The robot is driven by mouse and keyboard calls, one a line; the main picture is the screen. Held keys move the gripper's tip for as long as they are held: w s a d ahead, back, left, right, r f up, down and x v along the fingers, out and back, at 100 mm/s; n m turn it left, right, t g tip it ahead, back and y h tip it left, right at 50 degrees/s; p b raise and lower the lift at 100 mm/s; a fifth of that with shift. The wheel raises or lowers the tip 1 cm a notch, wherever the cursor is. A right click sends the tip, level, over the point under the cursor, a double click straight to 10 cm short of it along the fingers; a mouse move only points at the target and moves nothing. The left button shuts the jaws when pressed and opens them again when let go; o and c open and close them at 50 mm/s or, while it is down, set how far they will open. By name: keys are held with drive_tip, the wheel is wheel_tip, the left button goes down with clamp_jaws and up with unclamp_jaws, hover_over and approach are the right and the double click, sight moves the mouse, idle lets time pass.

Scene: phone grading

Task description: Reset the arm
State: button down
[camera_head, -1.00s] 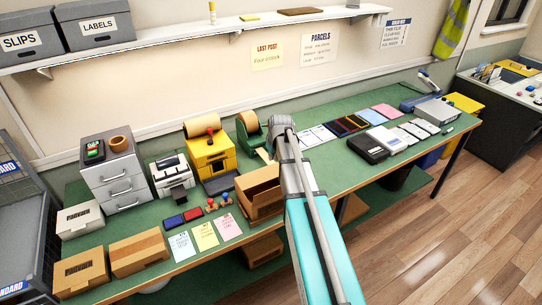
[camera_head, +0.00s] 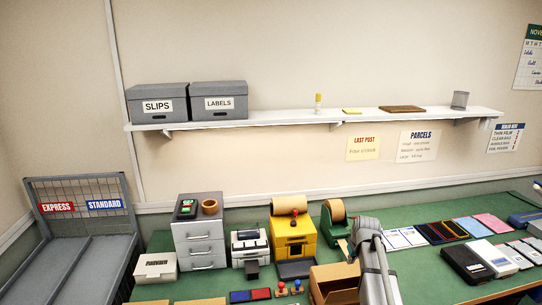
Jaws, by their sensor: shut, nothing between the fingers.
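My own arm rises from the bottom edge right of centre, in front of the green bench (camera_head: 430,268). Its grey upper part and a rounded joint show. My gripper is not visible; the end of the arm is hidden behind this joint or out of sight. I cannot see anything held.
The arm overlaps an open cardboard box (camera_head: 325,285) and stands close to a green tape dispenser (camera_head: 335,228). A yellow machine (camera_head: 291,235), grey drawers (camera_head: 199,245) and a black device (camera_head: 465,264) also stand on the bench. A white shelf (camera_head: 290,123) runs above.

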drive_tip(key=s+a+f+g+b, duration=0.1)
drive_tip(key=s+a+f+b, duration=0.1)
drive_tip(key=s+a, duration=0.3)
drive_tip(key=s+a+f+g+b, duration=0.1)
drive_tip(key=s+a+f+b, duration=0.2)
drive_tip(key=s, duration=0.5)
drive_tip(key=s+a+f+m+g+b, duration=0.1)
drive_tip(key=s+a+f+b, duration=0.2)
drive_tip(key=s+a, duration=0.3)
drive_tip(key=shift+s+a+f+h, duration=0.3)
drive_tip(key=shift+s+a+f, duration=0.1)
drive_tip(key=shift+s+f, duration=0.45)
drive_tip(key=shift+w, duration=0.1)
